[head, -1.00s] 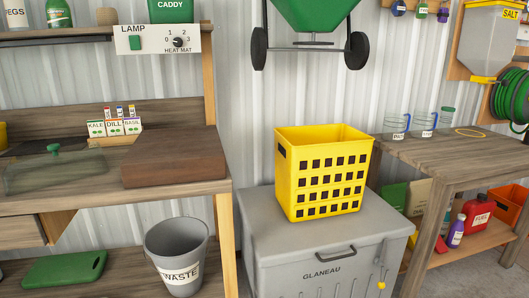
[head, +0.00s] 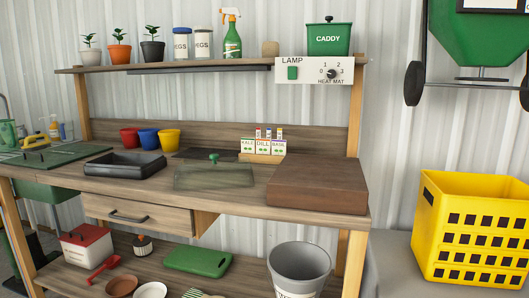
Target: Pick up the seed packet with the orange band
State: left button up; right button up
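Three small white seed packets stand side by side in a wooden holder at the back of the potting bench, in the head view. They read KALE (head: 247,147), DILL (head: 263,147) and what looks like BASIL (head: 279,147). Each has a thin coloured strip low on its face; these are too small for me to tell for sure which one is orange. Narrow items with coloured tops (head: 268,134) stick up behind them. Neither of my grippers is in view.
A brown wooden block (head: 318,184) sits right of the packets, a clear lid with green knob (head: 213,177) in front left. Red, blue and yellow pots (head: 148,139) and a black tray (head: 125,164) stand further left. A shelf (head: 180,67) hangs above; a yellow crate (head: 472,230) is at right.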

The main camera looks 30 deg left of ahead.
aim_at(263, 144)
jog(key=u, duration=1.9)
jog(key=i+z, duration=0.15)
jog(key=z, duration=1.55)
jog(key=j+z, duration=0.6)
jog(key=z, duration=0.15)
jog(key=j+z, duration=0.5)
jog(key=j, duration=0.2)
jog(key=k+j+z, duration=0.2)
jog(key=j, duration=0.15)
jog(key=j+z, duration=0.15)
jog(key=j, duration=0.25)
